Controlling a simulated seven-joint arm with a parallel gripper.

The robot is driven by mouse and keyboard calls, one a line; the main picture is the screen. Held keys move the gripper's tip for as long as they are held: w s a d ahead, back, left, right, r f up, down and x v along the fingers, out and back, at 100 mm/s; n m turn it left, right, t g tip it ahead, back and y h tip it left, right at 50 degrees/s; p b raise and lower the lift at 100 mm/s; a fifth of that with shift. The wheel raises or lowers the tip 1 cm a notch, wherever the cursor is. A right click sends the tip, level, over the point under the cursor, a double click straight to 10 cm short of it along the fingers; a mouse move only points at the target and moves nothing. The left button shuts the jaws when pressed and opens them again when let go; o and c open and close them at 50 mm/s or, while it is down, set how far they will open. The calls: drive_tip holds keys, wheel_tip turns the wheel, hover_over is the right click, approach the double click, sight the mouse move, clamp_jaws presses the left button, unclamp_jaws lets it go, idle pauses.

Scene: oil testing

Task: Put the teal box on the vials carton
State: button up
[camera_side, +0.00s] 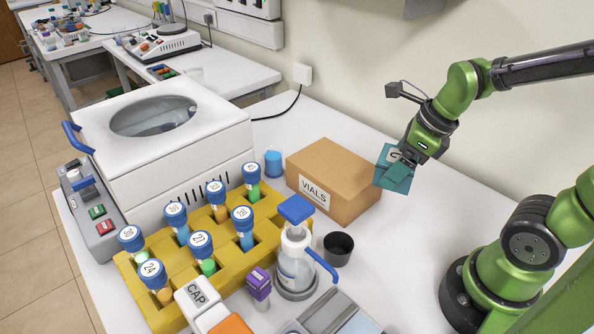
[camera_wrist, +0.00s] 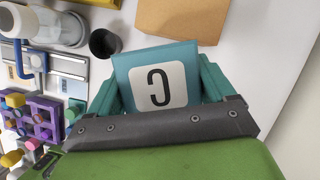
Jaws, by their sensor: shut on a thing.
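The teal box (camera_side: 393,174) is held by my gripper (camera_side: 401,160), just right of the vials carton in the side view. The vials carton (camera_side: 328,172) is a brown box with a "VIALS" label, standing on the white bench. Part of it shows at the top of the wrist view (camera_wrist: 182,20). The box overlaps the carton's right edge in the side view; I cannot tell whether they touch.
A yellow rack (camera_side: 190,262) holds several blue-capped tubes. A black cup (camera_side: 338,247) and a blue-topped bottle (camera_side: 295,255) stand before the carton. A white centrifuge (camera_side: 165,130) is at left, a blue beaker (camera_side: 274,163) beside the carton. The bench right of the carton is clear.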

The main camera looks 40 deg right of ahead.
drive_tip(key=w, duration=0.5)
drive_tip(key=w+f, duration=0.1)
drive_tip(key=w, duration=0.9)
drive_tip(key=shift+w+d+f, duration=0.2)
drive_tip(key=shift+d+f, duration=0.1)
drive_tip(key=shift+d, duration=0.05)
drive_tip(key=shift+f, duration=1.75)
drive_tip(key=shift+f, duration=0.2)
drive_tip(key=o, duration=0.9)
drive_tip(key=shift+o, duration=0.2)
drive_tip(key=v, duration=1.2)
drive_tip(key=s+a+r+n+t, duration=0.1)
drive_tip(key=s+a+n, duration=0.2)
drive_tip(key=n, duration=1)
drive_tip(key=s+a+r+n+t, duration=0.2)
drive_tip(key=s+a+n, duration=0.2)
drive_tip(key=s+n, duration=0.6)
drive_tip(key=n, duration=0.4)
drive_tip(key=shift+n, duration=0.3)
